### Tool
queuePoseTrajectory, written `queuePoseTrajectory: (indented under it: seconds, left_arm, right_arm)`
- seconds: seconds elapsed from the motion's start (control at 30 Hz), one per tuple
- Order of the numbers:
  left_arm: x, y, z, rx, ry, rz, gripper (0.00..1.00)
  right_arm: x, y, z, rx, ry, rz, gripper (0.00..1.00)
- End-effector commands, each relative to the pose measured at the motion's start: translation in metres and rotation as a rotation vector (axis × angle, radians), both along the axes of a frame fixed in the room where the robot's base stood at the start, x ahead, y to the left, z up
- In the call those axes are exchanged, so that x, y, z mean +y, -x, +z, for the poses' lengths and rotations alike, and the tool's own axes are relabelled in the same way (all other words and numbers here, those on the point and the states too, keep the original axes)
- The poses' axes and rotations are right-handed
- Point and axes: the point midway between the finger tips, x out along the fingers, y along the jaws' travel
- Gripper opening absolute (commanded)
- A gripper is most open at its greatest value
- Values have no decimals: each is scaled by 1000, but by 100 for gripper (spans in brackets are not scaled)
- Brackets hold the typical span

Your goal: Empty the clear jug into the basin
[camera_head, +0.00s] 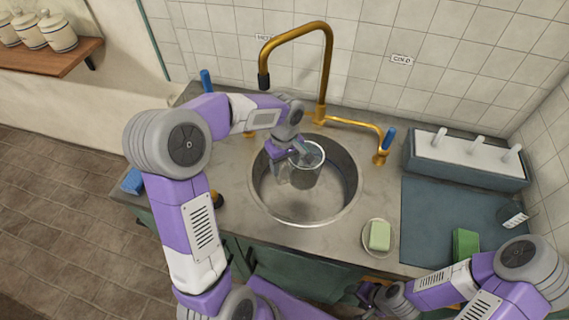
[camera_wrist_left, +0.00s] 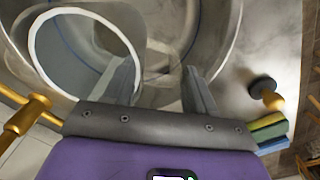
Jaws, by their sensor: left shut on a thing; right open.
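The clear jug (camera_head: 304,175) is held over the round steel basin (camera_head: 312,211), under the taps' side. It looks roughly upright with its rim facing up; I cannot tell what is inside. My left gripper (camera_head: 295,152) is at the jug's left side, shut on it, apparently at the handle, which is hard to make out. In the left wrist view the jug's pale round rim (camera_wrist_left: 33,44) lies beside the left gripper's fingers (camera_wrist_left: 162,85), with the basin behind. My right gripper (camera_head: 374,296) is low at the bottom edge, open and away from the jug, partly cut off.
A brass tap (camera_head: 328,70) arches behind the basin, with a blue-handled brass tap (camera_head: 381,152) to its right. Soap on a dish (camera_head: 378,238) sits at the basin's front right. A rack (camera_head: 465,160) and dark mat (camera_head: 430,215) fill the right counter.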

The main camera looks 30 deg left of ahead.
Motion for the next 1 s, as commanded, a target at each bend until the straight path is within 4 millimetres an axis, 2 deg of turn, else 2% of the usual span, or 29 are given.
queuePoseTrajectory:
  seconds: [0.17,1.0]
  left_arm:
    - [-1,-3,5,16,-12,-2,0]
    - [-1,-2,9,342,-212,-1,0]
  right_arm:
    - [0,0,8,0,0,0,57]
    - [0,0,72,0,0,0,57]
